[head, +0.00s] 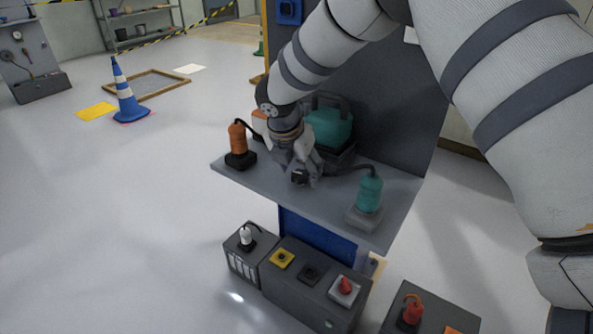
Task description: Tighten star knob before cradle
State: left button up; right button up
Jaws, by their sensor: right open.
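My right gripper (302,172) reaches down from the top over a grey shelf (315,206). Its fingers are apart, close around or just above a small dark knob-like part (299,177). I cannot tell whether they touch it, or whether it is the star knob. Behind the gripper, a teal housing with a dark handle (329,126) sits in a dark base, which may be the cradle; the gripper partly hides it. My left gripper is not in view.
An orange cylinder (237,138) stands on the shelf's left end and a teal one (369,192) at its right. Below are grey boxes with a yellow-framed control (282,258) and a red knob (346,284). A blue cone (124,92) stands on open floor at left.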

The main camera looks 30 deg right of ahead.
jog(key=shift+w+d+f, duration=0.1)
jog(key=shift+d+f, duration=0.05)
jog(key=shift+f, duration=0.15)
jog(key=c, duration=1.2)
